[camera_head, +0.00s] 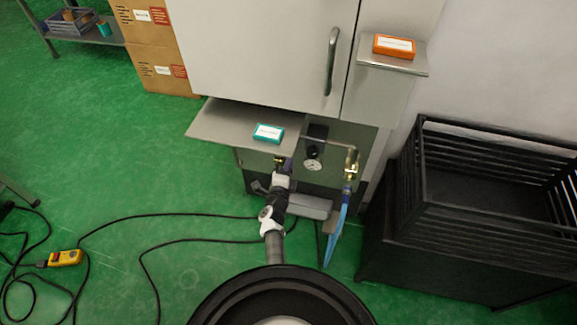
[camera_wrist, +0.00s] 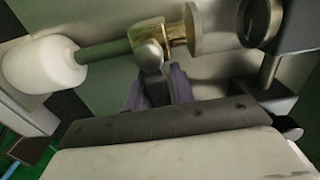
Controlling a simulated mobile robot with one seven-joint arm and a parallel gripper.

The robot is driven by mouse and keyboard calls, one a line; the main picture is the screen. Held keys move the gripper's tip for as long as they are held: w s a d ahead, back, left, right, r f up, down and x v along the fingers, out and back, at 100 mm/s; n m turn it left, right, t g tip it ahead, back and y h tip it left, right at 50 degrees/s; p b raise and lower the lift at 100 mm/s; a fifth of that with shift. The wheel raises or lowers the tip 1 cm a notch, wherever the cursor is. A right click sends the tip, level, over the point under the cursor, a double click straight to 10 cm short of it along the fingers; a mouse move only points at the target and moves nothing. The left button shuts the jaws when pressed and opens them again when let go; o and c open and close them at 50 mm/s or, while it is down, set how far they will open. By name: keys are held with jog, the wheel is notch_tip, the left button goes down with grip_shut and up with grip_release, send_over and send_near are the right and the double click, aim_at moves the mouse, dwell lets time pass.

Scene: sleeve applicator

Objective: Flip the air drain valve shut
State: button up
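In the wrist view, a brass valve fitting (camera_wrist: 176,24) is at the upper middle, with a rounded grey part (camera_wrist: 149,55) on its front. A grey stem runs left from it to a white cylinder (camera_wrist: 45,65). In the head view, a bit of brass (camera_head: 280,162) shows under the teal-boxed shelf by my arm's end; the fingertips are hidden there.
A metal shelf (camera_head: 214,127) carrying a teal box (camera_head: 268,132) overhangs the work area. To the right are a round gauge (camera_head: 313,164), another brass fitting (camera_head: 351,165) and a blue hose (camera_head: 340,222). A black slatted crate (camera_head: 470,222) stands at right. Black cables cross the green floor.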

jog(key=shift+o, duration=1.4)
jog(key=v, duration=1.4)
jog(key=shift+p, duration=0.35)
jog(key=shift+w, duration=0.1)
